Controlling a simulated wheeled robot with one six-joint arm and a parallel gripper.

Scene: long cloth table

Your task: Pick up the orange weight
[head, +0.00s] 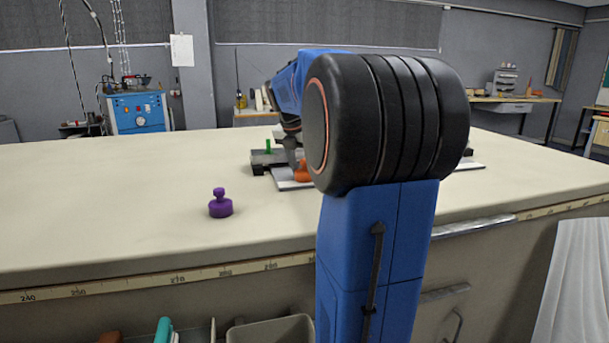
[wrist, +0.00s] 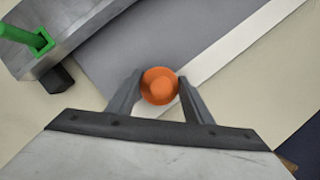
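The orange weight (wrist: 160,87) shows from above in the wrist view, a round body with a smaller round knob. My gripper (wrist: 160,76) has one finger on each side of it, very close to its edges. Whether the fingers press on it or stand slightly apart cannot be told. In the head view the orange weight (head: 302,173) is low at the light-edged board, partly hidden by my arm. The fingertips are not clear there.
A purple weight (head: 220,204) stands alone on the cloth table (head: 110,190). A grey bar (wrist: 60,37) with a green peg (wrist: 36,36) lies upper left in the wrist view. A grey board with a pale edge (wrist: 235,50) is around the weight. The table's left side is clear.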

